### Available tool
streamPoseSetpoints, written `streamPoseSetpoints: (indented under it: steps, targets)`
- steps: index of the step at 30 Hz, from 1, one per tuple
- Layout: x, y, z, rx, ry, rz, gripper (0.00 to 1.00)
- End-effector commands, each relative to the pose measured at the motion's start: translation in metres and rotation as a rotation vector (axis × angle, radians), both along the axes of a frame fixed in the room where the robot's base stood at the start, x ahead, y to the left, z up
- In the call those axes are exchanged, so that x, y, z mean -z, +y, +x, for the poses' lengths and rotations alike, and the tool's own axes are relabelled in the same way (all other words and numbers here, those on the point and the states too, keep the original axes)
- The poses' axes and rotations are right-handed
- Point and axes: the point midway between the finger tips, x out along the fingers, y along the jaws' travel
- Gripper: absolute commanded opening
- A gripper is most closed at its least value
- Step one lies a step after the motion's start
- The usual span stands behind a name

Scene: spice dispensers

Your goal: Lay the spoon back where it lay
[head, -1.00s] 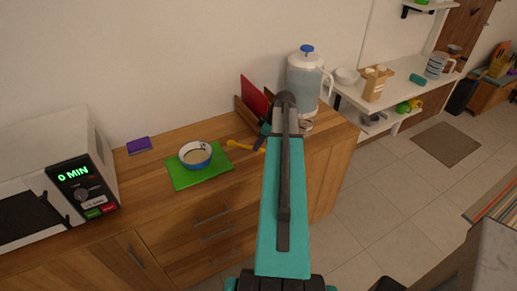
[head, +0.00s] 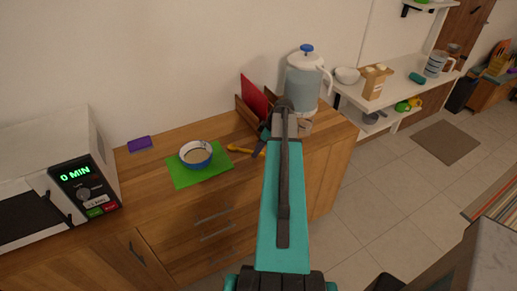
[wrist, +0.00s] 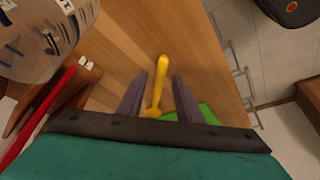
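The yellow spoon (head: 241,149) lies on the wooden counter, right of the green mat, in the head view. In the wrist view the spoon (wrist: 159,84) shows between my two fingers, with a gap on each side. My gripper (wrist: 160,80) is open and points down over the spoon. In the head view my gripper (head: 263,147) is at the spoon's right end, and my arm hides part of the counter there. I cannot tell how far the fingertips are above the counter.
A blue-and-white bowl (head: 196,154) stands on the green mat (head: 183,179). A wooden rack with a red board (head: 254,94) and a drink dispenser (head: 303,81) stand behind my gripper. A microwave (head: 72,150) and a purple block (head: 139,144) are at left.

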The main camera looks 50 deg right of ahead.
Motion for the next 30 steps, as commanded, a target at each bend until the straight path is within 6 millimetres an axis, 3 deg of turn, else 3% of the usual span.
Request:
streamPoseSetpoints:
  steps: [14, 30]
  targets:
    - [-0.005, -0.001, -0.001, 0.001, -0.001, -0.002, 0.32]
    - [-0.05, -0.009, -0.02, 0.001, -0.001, -0.003, 0.32]
